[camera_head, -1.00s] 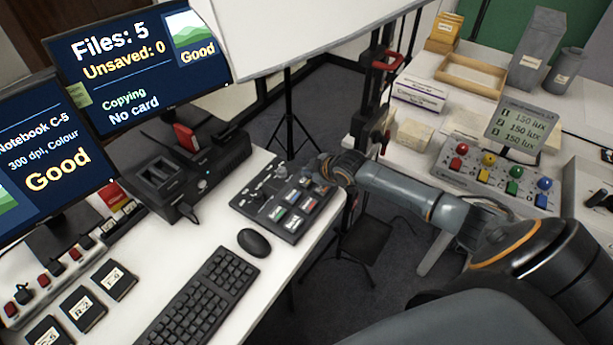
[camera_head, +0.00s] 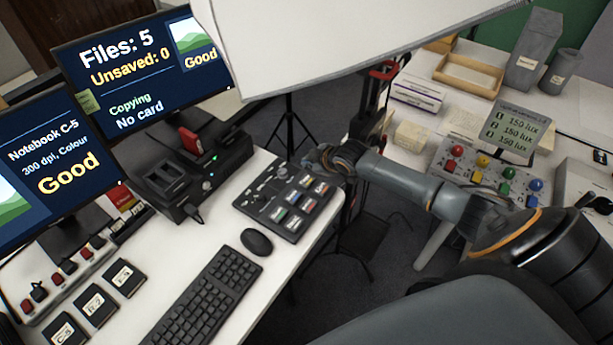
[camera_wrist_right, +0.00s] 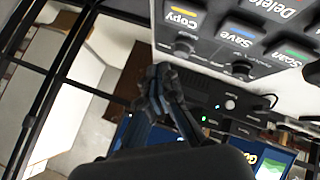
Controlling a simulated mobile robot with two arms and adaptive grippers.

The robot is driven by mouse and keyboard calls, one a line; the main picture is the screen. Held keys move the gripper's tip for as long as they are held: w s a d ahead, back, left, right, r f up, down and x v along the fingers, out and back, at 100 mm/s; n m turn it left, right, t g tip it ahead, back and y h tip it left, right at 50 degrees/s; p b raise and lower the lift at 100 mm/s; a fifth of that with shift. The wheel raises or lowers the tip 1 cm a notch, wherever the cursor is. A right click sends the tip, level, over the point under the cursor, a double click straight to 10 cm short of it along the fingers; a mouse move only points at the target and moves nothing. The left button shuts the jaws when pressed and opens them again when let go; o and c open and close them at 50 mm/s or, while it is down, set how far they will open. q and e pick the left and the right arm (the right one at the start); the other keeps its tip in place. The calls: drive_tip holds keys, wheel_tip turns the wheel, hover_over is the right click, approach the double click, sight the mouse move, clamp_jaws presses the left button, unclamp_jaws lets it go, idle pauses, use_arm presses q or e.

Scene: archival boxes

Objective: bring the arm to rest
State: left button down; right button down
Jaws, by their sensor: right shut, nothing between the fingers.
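My right arm (camera_head: 420,185) reaches in from the right in the head view, its wrist over the right far edge of the black button panel (camera_head: 262,207). The right gripper (camera_head: 284,171) is small and dark there, close to the panel's far side. In the right wrist view the gripper (camera_wrist_right: 160,75) has its fingers together and empty. They are close to the panel (camera_wrist_right: 210,55) with its Copy, Save, Scan and Delete keys; contact cannot be told. My left gripper is not in view.
A black dock (camera_head: 190,175) with a red card stands beside the panel. The keyboard (camera_head: 210,295) and mouse (camera_head: 256,242) lie nearer. A large white sheet-like panel (camera_head: 340,40) hangs above the arm. A lux control box (camera_head: 490,165) sits on the right table. Dark floor separates the tables.

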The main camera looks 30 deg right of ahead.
drive_tip(key=shift+f, duration=0.1)
idle(0.6)
